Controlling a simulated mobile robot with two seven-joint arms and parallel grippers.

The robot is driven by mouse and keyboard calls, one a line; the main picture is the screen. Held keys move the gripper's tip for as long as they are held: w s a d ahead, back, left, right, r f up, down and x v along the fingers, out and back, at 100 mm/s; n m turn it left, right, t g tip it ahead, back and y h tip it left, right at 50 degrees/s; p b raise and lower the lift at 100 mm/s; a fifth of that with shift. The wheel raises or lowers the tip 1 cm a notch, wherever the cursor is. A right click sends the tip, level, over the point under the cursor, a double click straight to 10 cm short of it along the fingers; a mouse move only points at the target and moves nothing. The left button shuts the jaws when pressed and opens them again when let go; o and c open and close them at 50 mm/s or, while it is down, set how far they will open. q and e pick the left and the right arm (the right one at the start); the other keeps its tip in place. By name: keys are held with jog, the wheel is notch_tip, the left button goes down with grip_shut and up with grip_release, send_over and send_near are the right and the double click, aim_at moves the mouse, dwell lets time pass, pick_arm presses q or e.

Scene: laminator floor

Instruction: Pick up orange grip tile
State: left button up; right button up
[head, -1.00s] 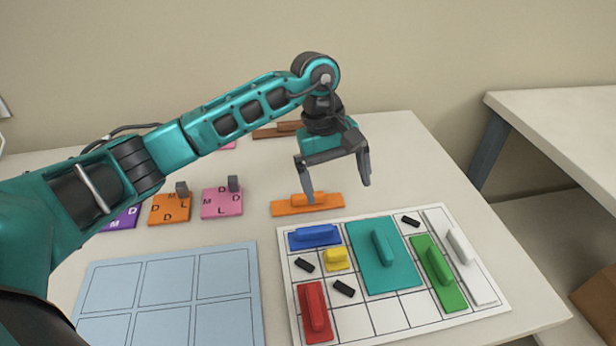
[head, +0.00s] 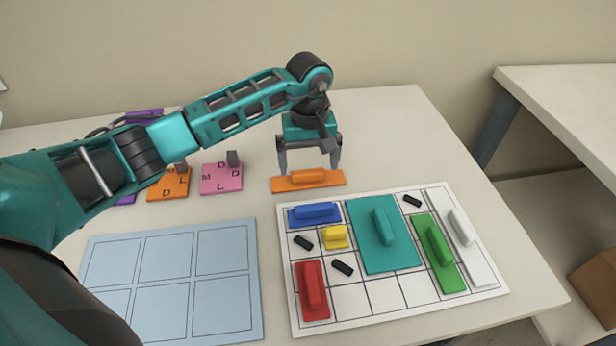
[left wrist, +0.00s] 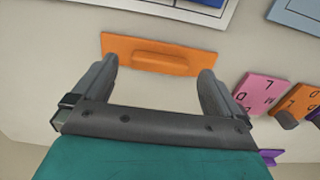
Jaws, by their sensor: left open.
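The orange grip tile (head: 290,184) is a long flat strip with a raised orange grip along its middle. It lies on the table just beyond the white grid board. My left gripper (head: 308,168) is open, fingers pointing down, directly behind and above the tile in the head view. In the left wrist view the tile (left wrist: 190,62) lies ahead of the spread fingertips (left wrist: 158,72), with nothing between them. My right gripper is not in view.
The white grid board (head: 352,302) holds blue, yellow, red, teal, green and white pieces plus small black bars. A light-blue grid panel (head: 222,265) lies to its left. Table at right is clear.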

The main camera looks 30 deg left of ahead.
aim_at(308, 174)
pick_arm(q)
jog(key=shift+f, duration=1.4)
jog(key=shift+c, duration=0.4)
jog(key=c, duration=1.2)
jog(key=shift+c, duration=0.2)
notch_tip(308, 174, up, 20)
